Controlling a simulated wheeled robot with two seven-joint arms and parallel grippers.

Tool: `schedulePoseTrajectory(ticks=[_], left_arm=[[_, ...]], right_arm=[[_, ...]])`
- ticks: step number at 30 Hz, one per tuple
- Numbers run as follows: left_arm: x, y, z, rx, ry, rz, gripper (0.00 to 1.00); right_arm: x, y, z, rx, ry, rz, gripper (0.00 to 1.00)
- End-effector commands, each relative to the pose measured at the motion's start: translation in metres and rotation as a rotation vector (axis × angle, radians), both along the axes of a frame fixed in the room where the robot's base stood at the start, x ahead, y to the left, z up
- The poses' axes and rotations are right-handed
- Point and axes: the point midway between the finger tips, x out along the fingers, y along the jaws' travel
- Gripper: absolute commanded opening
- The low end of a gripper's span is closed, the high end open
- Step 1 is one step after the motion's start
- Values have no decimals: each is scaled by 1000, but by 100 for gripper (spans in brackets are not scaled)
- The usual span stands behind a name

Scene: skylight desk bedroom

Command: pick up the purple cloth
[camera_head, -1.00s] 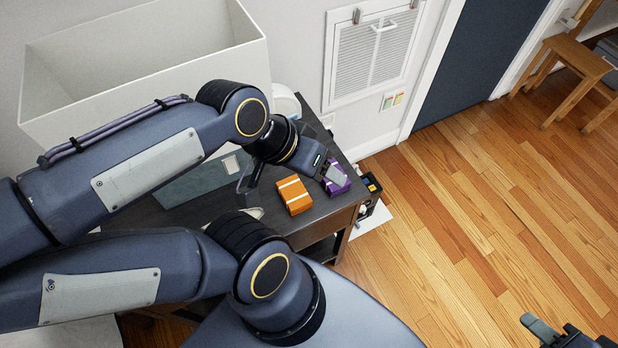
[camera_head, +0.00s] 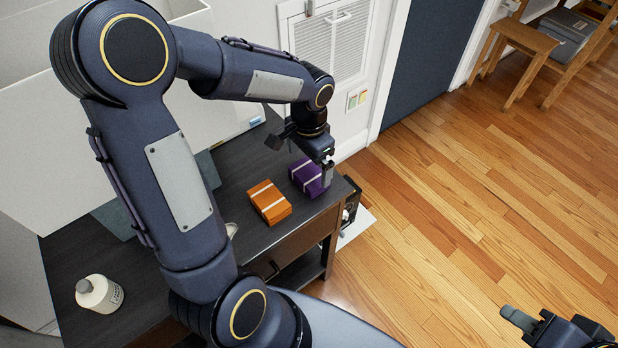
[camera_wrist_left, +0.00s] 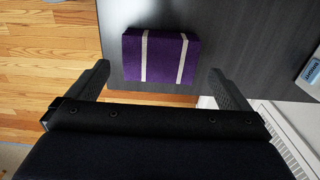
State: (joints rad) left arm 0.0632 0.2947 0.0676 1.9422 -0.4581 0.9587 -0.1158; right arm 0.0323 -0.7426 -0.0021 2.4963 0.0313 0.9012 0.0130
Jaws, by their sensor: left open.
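The purple cloth (camera_head: 306,178) is a folded block with two pale bands, lying on the dark desk near its right end. It also shows in the left wrist view (camera_wrist_left: 162,58), near the desk edge. My left gripper (camera_head: 302,157) is open and empty just above the cloth; in the left wrist view (camera_wrist_left: 157,72) its fingers stand apart, one on either side of the cloth's near edge. In the head view a finger partly covers the cloth. My right gripper (camera_head: 550,328) is at the lower right corner over the floor, partly cut off.
An orange banded block (camera_head: 268,200) lies next to the purple cloth on the desk (camera_head: 252,240). A white bottle (camera_head: 98,293) stands at the desk's left. A large white box (camera_head: 80,140) is behind my left arm. Open wooden floor lies right.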

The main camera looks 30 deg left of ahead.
Motion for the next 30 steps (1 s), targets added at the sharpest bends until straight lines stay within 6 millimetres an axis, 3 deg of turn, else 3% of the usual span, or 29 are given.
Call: schedulePoseTrajectory(ticks=[9,18,27,30], left_arm=[[1,0,-45,0,2,1,100],[1,0,-50,-1,-1,1,100],[1,0,-50,-1,-1,1,64],[1,0,-50,-1,-1,1,64]], right_arm=[[0,0,-10,0,0,0,36],[0,0,-10,0,0,0,36],[0,0,-10,0,0,0,36],[0,0,-10,0,0,0,36]])
